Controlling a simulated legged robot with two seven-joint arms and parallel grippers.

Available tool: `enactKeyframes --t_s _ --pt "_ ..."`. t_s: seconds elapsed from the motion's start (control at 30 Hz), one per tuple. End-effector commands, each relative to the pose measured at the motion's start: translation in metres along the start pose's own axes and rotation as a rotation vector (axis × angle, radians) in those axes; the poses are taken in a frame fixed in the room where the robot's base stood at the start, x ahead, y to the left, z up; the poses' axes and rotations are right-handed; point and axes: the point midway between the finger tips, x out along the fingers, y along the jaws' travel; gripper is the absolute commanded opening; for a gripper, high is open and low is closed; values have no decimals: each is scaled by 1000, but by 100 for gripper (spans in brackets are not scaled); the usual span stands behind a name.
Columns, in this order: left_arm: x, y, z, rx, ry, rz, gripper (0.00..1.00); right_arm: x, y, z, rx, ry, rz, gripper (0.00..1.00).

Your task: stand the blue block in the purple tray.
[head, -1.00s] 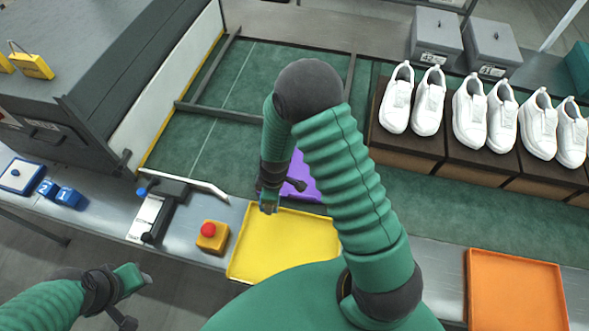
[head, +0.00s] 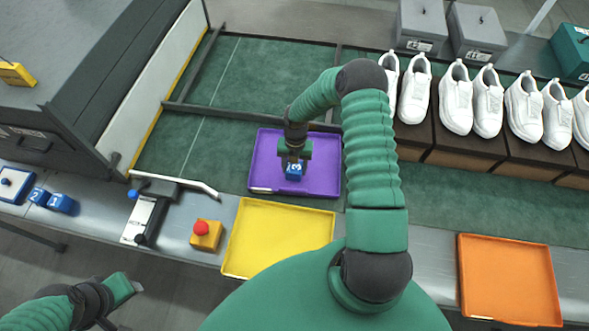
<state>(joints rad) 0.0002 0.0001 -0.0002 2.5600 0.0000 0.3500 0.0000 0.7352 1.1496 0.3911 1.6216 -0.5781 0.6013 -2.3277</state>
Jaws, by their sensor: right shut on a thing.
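The purple tray (head: 322,179) lies on the green surface behind the yellow tray. My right gripper (head: 295,164) is over the purple tray, pointing down and shut on the blue block (head: 294,172), which has a white number on it. The block is within the tray's outline; I cannot tell whether it touches the tray floor. My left gripper (head: 125,290) is low at the left, away from the trays; its jaw state is unclear.
The yellow tray (head: 278,238) lies in front, with a red button on a yellow box (head: 206,234) left of it. Two more blue blocks (head: 50,200) sit far left. An orange tray (head: 509,280) is at right. White shoes (head: 457,98) stand on brown boxes.

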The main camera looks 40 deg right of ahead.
Motion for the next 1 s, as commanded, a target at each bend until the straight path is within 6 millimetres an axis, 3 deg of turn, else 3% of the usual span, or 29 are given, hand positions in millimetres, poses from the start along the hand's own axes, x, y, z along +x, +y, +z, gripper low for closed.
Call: enactKeyframes --t_s 0.13,0.4,0.43,0.57,0.87,1.0 --pt "-4 0 -1 0 0 0 36 24 0 2 1 1 0 5" --pt "-2 0 -1 0 0 0 36 27 0 3 1 -1 -1 5" --pt "-3 0 -1 0 0 0 36 27 0 3 2 -1 -1 53" --pt "-3 0 -1 0 0 0 36 27 0 3 2 -1 0 70" --pt "-3 0 -1 0 0 0 36 26 0 3 2 0 0 73" --pt "-1 0 0 0 0 0 36 13 0 4 3 -3 2 73"
